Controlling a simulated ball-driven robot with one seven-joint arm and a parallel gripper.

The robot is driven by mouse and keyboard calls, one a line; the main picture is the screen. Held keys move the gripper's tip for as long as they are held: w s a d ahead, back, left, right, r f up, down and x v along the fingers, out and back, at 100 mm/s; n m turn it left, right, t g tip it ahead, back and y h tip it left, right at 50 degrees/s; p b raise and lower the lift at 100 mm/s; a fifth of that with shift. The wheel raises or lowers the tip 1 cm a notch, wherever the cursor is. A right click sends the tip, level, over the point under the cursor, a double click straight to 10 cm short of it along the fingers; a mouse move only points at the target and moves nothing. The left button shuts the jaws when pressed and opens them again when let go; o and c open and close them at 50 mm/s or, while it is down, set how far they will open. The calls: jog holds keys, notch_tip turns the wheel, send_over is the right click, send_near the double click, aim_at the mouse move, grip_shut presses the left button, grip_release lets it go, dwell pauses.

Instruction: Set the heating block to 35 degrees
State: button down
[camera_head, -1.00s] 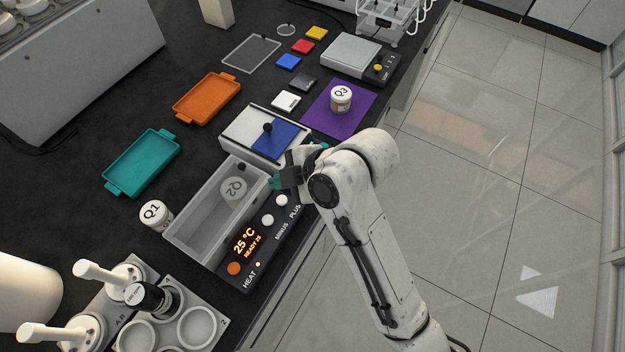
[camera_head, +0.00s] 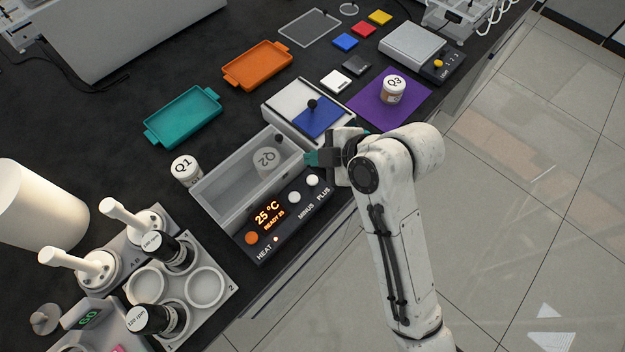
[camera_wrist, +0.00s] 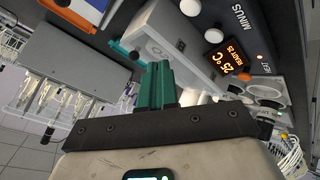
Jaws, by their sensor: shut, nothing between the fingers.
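The heating block (camera_head: 236,196) is a grey open-topped basin with a dark front panel. Its orange display (camera_head: 267,213) reads 25 °C, READY 25; it also shows in the wrist view (camera_wrist: 222,58). An orange HEAT button (camera_head: 251,238) sits left of the display, with a small lit lamp beside it. Two white round buttons, MINUS (camera_head: 293,197) and PLUS (camera_head: 312,181), sit to the right. A jar marked Q2 (camera_head: 267,158) shows at the basin. My gripper (camera_head: 311,158) is shut and empty, above the panel's right end near PLUS. Its teal fingers (camera_wrist: 158,85) show together in the wrist view.
A white box with a blue panel and black knob (camera_head: 312,104) stands behind the gripper. Jar Q1 (camera_head: 186,170) stands left of the basin. Jar Q3 (camera_head: 392,90) stands on a purple mat (camera_head: 368,113). A rack with dark-capped bottles (camera_head: 215,255) stands at the front left.

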aim_at(308, 178)
jog(key=shift+f+b, duration=1.85)
jog(key=shift+f, duration=1)
jog(key=shift+f, duration=0.15)
jog(key=shift+f, duration=0.3)
jog(key=shift+f+b, duration=0.9)
dwell(0.6)
jog(key=shift+r, duration=0.1)
jog(key=shift+r+p, duration=1.1)
jog(key=shift+r, duration=0.15)
jog(key=shift+r+p, duration=2.05)
jog(key=shift+r, duration=0.45)
